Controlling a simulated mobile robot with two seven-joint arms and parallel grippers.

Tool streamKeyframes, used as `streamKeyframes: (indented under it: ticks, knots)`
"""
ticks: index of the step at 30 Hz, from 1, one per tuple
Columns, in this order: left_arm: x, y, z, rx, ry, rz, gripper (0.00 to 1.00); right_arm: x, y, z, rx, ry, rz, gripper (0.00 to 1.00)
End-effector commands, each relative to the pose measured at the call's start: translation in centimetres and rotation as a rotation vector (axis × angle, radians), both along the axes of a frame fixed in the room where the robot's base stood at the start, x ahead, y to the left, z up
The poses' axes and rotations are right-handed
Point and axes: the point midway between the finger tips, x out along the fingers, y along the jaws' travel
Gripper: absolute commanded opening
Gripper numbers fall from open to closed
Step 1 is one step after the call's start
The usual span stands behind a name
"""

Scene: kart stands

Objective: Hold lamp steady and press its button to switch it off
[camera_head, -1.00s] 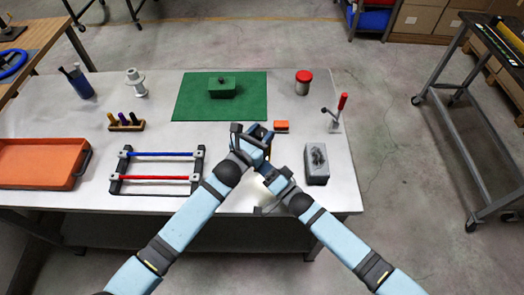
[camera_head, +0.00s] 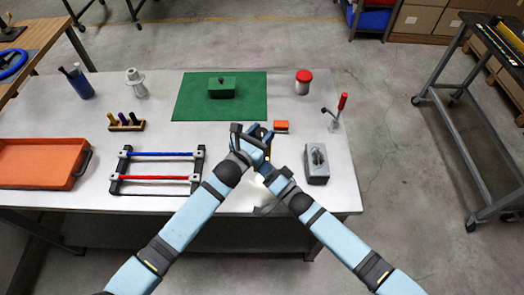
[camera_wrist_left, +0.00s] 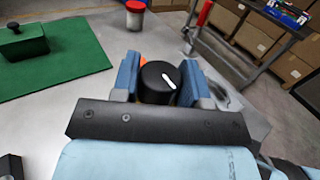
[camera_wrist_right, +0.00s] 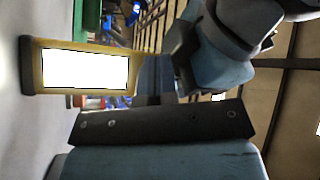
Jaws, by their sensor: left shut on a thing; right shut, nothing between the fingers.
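The lamp shows in the right wrist view as a yellow body with a bright, lit white panel (camera_wrist_right: 85,69) and a dark end at the left. In the left wrist view its round black top (camera_wrist_left: 158,82), with a white mark, sits between the blue fingers of my left gripper (camera_wrist_left: 160,85). My left gripper (camera_head: 257,137) is shut on the lamp above the table. My right gripper (camera_wrist_right: 155,75) is shut and empty, with its fingertips close beside the lamp body. I cannot tell whether they touch it. In the head view my grippers mostly hide the lamp.
The white table (camera_head: 225,150) holds a green mat with a green box (camera_head: 222,88), a red-lidded jar (camera_head: 303,82), an orange block (camera_head: 281,126), a red-handled clamp (camera_head: 338,112), a grey block (camera_head: 316,164), a rod rack (camera_head: 158,168) and an orange tray (camera_head: 40,163).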

Motion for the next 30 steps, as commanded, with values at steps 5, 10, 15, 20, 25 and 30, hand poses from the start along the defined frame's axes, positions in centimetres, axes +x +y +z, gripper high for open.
streamKeyframes:
  ticks: [5,10,15,20,25,30]
  knots:
    - [0.0,0.0,0.0,0.001,0.001,0.000,0.06,0.1,0.0,0.0,0.000,0.000,0.000,0.00]
    - [0.0,0.0,0.0,0.001,0.001,0.000,0.06,0.6,0.0,0.0,-0.001,0.000,0.001,0.00]
    - [-0.1,-0.1,0.0,-0.001,0.001,-0.001,0.06,1.0,0.0,0.1,0.000,-0.002,-0.001,0.00]
    - [-0.1,-0.1,-0.1,-0.001,0.002,-0.002,0.06,1.0,0.0,0.2,0.001,-0.002,-0.001,0.00]
    - [-0.2,-0.2,-0.1,-0.002,0.002,-0.003,0.06,1.1,0.0,0.2,0.002,-0.003,-0.002,0.00]
    - [-0.3,-0.2,-0.1,-0.002,0.004,-0.004,0.06,1.4,0.0,0.3,0.002,-0.003,-0.002,0.00]
